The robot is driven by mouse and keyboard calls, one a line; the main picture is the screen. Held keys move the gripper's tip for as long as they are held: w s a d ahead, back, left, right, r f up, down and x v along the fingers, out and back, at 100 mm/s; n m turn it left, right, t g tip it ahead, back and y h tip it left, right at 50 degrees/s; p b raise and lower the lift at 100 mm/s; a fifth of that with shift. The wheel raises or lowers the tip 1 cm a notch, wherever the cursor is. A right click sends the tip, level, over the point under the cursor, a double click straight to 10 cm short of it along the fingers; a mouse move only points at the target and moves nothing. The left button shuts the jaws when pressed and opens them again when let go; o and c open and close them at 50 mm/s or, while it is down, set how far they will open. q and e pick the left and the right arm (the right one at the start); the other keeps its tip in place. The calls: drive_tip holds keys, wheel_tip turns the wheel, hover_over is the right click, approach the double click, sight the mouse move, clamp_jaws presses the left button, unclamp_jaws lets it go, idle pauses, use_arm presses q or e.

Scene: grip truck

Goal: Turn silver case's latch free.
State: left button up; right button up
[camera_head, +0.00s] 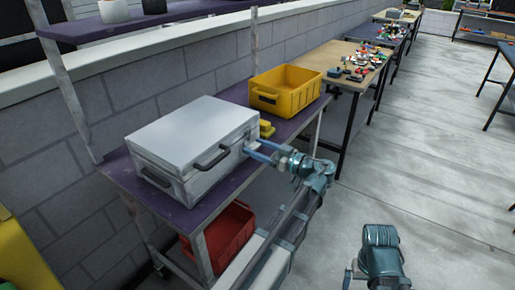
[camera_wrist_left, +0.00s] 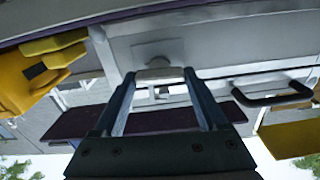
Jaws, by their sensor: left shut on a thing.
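The silver case (camera_head: 195,140) lies shut on the purple shelf, its black handle (camera_head: 212,158) on the front; the handle also shows in the wrist view (camera_wrist_left: 272,98). My left gripper (camera_head: 249,150) is at the front face, right of the handle in the head view. In the wrist view, the left gripper's fingertips (camera_wrist_left: 160,75) are closed on the pale latch (camera_wrist_left: 154,62), which sits against the case front (camera_wrist_left: 240,45). The fingers hide part of the latch, so its exact turn is hard to tell.
A yellow bin (camera_head: 286,91) and small yellow blocks (camera_head: 266,129) sit right of the case on the purple shelf (camera_head: 190,212). A red bin (camera_head: 221,236) is below. A wooden table (camera_head: 340,57) with small parts stands further back.

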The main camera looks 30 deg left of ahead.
use_arm(q)
drive_tip(key=m, duration=0.8)
drive_tip(key=shift+w+f+m, duration=0.1)
drive_tip(key=shift+w+m, duration=0.05)
drive_tip(key=shift+m, duration=0.15)
drive_tip(key=m, duration=0.4)
drive_tip(key=shift+m, duration=0.3)
drive_tip(key=shift+f+m, duration=0.15)
drive_tip(key=shift+m, duration=1.85)
drive_tip(key=o, duration=1.3)
drive_tip(key=shift+d, duration=0.15)
